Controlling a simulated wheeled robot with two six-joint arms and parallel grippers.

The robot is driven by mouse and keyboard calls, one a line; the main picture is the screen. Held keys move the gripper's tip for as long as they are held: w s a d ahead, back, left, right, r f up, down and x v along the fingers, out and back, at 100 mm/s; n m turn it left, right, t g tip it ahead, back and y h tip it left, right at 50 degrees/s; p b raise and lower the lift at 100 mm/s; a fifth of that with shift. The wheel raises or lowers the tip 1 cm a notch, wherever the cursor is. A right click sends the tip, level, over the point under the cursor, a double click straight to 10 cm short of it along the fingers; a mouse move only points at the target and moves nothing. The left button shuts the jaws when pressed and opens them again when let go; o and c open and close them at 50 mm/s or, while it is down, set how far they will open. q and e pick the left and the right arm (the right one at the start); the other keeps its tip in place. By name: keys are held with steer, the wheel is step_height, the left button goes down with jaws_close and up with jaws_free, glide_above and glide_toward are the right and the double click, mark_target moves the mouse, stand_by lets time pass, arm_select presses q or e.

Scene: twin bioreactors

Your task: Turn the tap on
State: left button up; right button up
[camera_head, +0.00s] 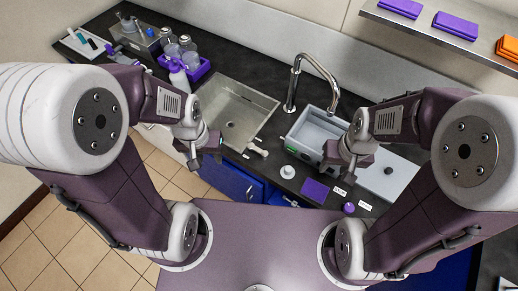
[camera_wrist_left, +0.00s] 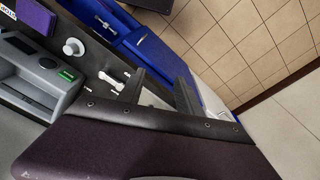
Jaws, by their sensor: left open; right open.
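My right gripper (camera_head: 344,164) is open in front of the grey device.
The grey box-shaped device (camera_head: 314,128) stands right of the sink. A white round knob (camera_head: 288,172) and a purple pad (camera_head: 315,190) lie near the front edge. Bottles in a purple rack (camera_head: 188,72) stand left of the sink. Blue cabinet fronts (camera_head: 228,180) are below.

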arm_select(q)
steer(key=m+g+b, duration=0.1)
steer(key=m+b, duration=0.2)
steer(key=m, duration=2.1)
glide_above(251, 146)
step_height(251, 146, down, 6)
step_height(251, 146, down, 8)
steer(key=shift+d+p, duration=0.1)
steer(key=shift+p, duration=0.3)
steer(key=shift+f, duration=0.4)
